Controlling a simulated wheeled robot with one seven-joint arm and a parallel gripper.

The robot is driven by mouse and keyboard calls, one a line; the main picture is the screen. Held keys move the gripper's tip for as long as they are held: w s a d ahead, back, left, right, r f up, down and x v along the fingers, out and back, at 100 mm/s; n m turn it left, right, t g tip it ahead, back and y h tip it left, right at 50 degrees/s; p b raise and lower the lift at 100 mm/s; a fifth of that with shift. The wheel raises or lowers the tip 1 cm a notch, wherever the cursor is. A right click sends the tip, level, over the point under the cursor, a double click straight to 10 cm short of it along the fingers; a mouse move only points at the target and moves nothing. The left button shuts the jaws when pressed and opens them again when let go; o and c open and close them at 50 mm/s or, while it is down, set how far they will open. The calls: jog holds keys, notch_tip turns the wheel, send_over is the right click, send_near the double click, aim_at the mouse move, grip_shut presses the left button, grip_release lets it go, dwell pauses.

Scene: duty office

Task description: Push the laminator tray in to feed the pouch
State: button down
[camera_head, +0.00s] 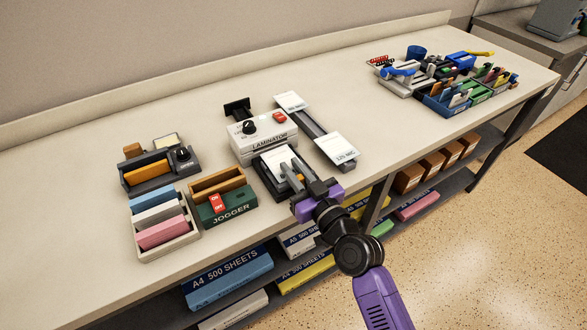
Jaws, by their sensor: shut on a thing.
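The white laminator (262,146) stands on the bench with a black knob and a red switch on top. Its dark tray (263,175) sticks out at the front, towards me, with a pale pouch (276,158) lying on it. My gripper (291,175) reaches over the tray from the front right. The fingers hide the exact grip and part of the pouch.
A green jogger (226,208) stands close left of the tray. A long dark rail with white labelled plates (338,148) lies close on the right. Paper trays (160,233) are at far left; blue and green organisers (447,104) are at far right. Bench between is clear.

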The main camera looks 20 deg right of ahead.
aim_at(302, 181)
jog(key=shift+w+a, duration=0.2)
jog(key=shift+w, duration=1.6)
jog(key=c, duration=1.4)
grip_release()
jog(key=shift+o, duration=0.2)
jog(key=s, duration=0.2)
jog(key=s+b, duration=0.1)
jog(key=s, duration=0.1)
jog(key=s+b, duration=0.1)
jog(key=s, duration=0.1)
jog(key=shift+s+d+f, duration=0.2)
jog(key=shift+d, duration=0.15)
jog(key=shift+s+r+b, duration=0.15)
jog(key=shift+s+b, duration=0.15)
jog(key=shift+s, duration=0.45)
